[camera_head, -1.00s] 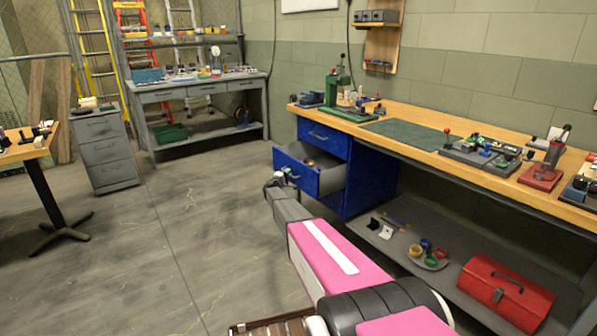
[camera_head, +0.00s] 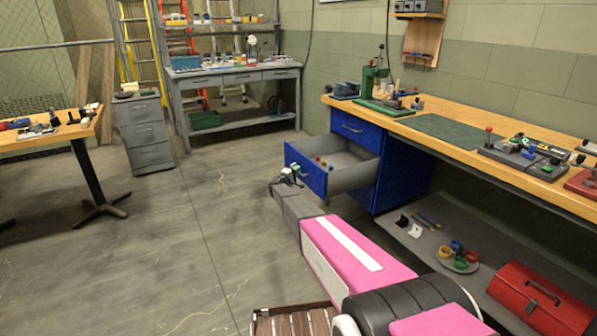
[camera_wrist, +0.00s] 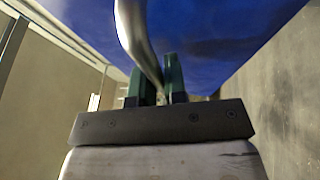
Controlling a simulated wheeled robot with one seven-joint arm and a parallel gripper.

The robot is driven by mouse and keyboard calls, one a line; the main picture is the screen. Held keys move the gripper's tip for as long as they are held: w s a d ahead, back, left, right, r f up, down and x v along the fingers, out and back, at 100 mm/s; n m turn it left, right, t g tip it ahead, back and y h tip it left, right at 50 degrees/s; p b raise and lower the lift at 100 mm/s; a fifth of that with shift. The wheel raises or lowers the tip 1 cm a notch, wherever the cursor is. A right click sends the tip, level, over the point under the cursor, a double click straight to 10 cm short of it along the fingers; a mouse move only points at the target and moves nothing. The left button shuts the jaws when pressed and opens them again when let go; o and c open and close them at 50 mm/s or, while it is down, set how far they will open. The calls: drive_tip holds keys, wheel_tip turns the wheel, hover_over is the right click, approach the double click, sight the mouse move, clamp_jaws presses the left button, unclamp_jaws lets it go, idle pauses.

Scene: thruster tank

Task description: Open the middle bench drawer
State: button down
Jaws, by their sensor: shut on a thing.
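The middle bench drawer (camera_head: 314,181) has a blue front and grey inside walls, and is pulled well out from the blue cabinet under the wooden bench. Several small coloured items (camera_head: 322,162) lie inside it. My gripper (camera_head: 286,177) is at the drawer front, where its fingers are small and partly hidden. In the wrist view, the two dark green fingers of my gripper (camera_wrist: 159,78) are shut on the curved metal drawer handle (camera_wrist: 132,32), with the blue drawer front (camera_wrist: 225,35) behind it.
A shut upper drawer (camera_head: 355,129) is above the open one. The lower shelf (camera_head: 411,232) holds a plate of coloured rings and a red toolbox (camera_head: 541,300). A grey drawer cabinet (camera_head: 145,135) and a table (camera_head: 50,136) stand left. The floor between is clear.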

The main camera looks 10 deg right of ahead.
drive_tip(key=c, duration=1.4)
unclamp_jaws()
drive_tip(key=shift+c, duration=0.2)
drive_tip(key=v, duration=1)
drive_tip(key=shift+s+a+f, duration=0.15)
drive_tip(key=shift+s+a, duration=0.1)
drive_tip(key=shift+a, duration=0.05)
